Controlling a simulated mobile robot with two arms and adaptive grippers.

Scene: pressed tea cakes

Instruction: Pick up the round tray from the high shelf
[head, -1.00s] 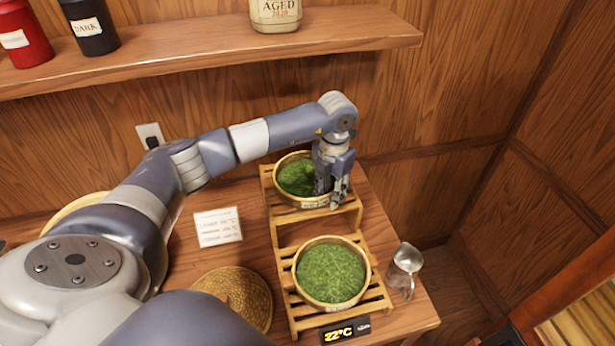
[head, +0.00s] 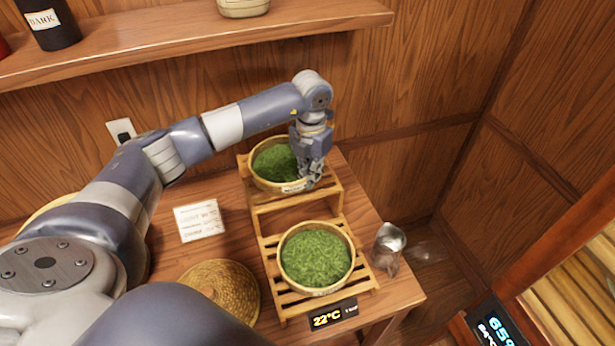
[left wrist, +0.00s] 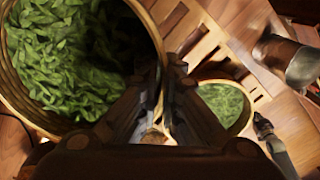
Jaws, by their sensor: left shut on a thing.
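The round tray (head: 272,165) of green leaves is at the back, on the high shelf (head: 297,205) of a slatted wooden rack. My left gripper (head: 312,180) reaches down at the tray's right front rim and is shut on that rim. In the left wrist view the tray (left wrist: 75,60) fills the upper left, with the fingers (left wrist: 155,110) at its wall. The tray looks about level; whether it touches the slats is hidden. A second round tray (head: 317,257) of leaves sits on the lower shelf. My right gripper is not in view.
A metal pitcher (head: 388,247) stands right of the rack. A woven lid (head: 222,288) and a white card (head: 199,220) lie to the left. A small display (head: 333,315) reads 22°C in front. A wall shelf (head: 200,35) with jars runs above.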

